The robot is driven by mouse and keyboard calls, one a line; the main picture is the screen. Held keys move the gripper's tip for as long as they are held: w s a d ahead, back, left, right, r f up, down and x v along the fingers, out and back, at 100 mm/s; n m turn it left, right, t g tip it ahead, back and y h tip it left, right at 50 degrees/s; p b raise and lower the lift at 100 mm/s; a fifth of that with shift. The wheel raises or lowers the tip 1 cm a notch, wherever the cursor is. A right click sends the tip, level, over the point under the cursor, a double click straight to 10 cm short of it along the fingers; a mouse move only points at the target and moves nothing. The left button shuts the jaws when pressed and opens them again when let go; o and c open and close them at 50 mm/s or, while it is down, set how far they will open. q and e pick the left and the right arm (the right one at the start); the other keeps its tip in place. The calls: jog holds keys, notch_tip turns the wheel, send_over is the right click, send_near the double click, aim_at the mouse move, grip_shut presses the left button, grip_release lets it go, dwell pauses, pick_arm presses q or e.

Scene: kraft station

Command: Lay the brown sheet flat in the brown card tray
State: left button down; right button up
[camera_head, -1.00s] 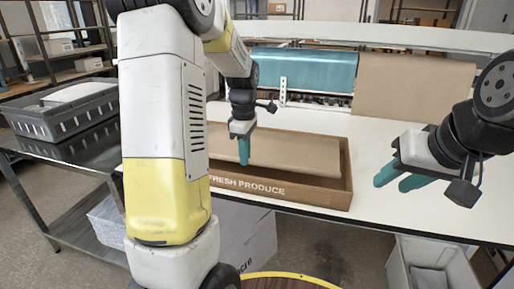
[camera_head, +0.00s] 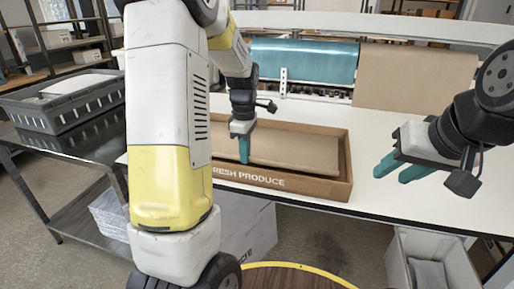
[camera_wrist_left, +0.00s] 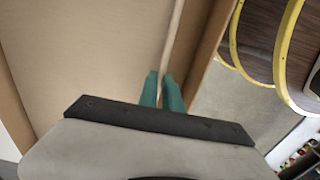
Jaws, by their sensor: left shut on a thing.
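The brown sheet (camera_head: 295,150) lies inside the brown card tray (camera_head: 335,187), which has "FRESH PRODUCE" printed on its front wall. My left gripper (camera_head: 244,150) points down at the sheet's front edge, close to the tray's front wall. In the left wrist view its fingers (camera_wrist_left: 162,90) are close together on the edge of the sheet (camera_wrist_left: 85,60), beside the tray wall (camera_wrist_left: 208,45). The left part of the tray is hidden behind my left arm. My right gripper (camera_head: 400,168) is open and empty, right of the tray above the white table.
A teal roll (camera_head: 310,62) and a hanging brown paper sheet (camera_head: 415,80) are behind the white table (camera_head: 395,135). A grey crate (camera_head: 70,100) stands on a dark side table at left. A white bin (camera_head: 430,262) stands below right.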

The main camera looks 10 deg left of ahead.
pick_arm(q)
jog(key=shift+f, duration=1.1)
jog(key=c, duration=1.5)
grip_release()
jog(key=shift+o, duration=0.2)
jog(key=shift+r, duration=0.1)
